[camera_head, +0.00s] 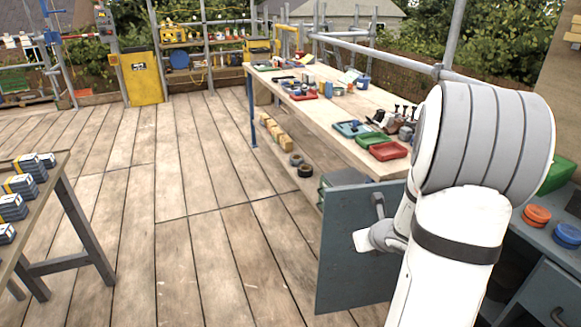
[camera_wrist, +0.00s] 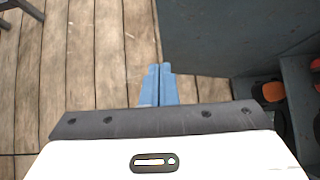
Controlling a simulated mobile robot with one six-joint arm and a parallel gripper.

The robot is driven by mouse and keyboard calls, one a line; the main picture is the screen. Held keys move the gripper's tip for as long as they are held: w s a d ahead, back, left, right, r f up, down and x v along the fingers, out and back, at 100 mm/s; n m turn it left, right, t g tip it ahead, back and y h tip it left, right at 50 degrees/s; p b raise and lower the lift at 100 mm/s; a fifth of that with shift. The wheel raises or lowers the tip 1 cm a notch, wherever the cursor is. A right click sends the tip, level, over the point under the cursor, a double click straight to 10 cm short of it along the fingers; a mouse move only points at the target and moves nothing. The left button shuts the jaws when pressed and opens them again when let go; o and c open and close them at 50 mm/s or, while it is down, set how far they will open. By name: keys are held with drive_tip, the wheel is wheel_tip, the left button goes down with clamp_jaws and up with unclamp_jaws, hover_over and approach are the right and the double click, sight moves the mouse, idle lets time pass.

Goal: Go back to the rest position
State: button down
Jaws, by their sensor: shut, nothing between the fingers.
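My gripper (camera_wrist: 159,70) shows in the wrist view as two blue fingers pressed together, with nothing between them. It points out over the wooden deck (camera_wrist: 100,50), beside a dark grey-blue panel (camera_wrist: 235,35). In the head view my white arm rises at the right, in front of the grey-blue cabinet (camera_head: 553,290). The gripper's fingertips cannot be made out in that view.
The cabinet's grey-blue panel (camera_head: 345,255) stands out close to my arm. A long wooden workbench (camera_head: 345,115) holds trays and tools. A table (camera_head: 52,177) with stacked packs stands at the left. The deck (camera_head: 190,230) between them is clear. Orange discs (camera_head: 536,215) and blue discs (camera_head: 567,235) lie on the cabinet.

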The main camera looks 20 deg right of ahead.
drive_tip(key=s+a+r+n+g+y+p, duration=0.2)
drive_tip(key=s+a+r+n+p, duration=0.1)
drive_tip(key=a+r+n, duration=0.55)
drive_tip(key=s+a+r+n+g+y+p, duration=0.25)
drive_tip(key=a+r+n, duration=0.35)
drive_tip(key=a+n, duration=0.45)
drive_tip(key=s+r+n+g+h+p, duration=0.2)
drive_tip(key=s+r+n+h+p, duration=0.3)
drive_tip(key=s+n, duration=0.8)
wheel_tip(320, 180, up, 3)
drive_tip(key=n, duration=0.3)
drive_tip(key=shift+a+f, duration=0.1)
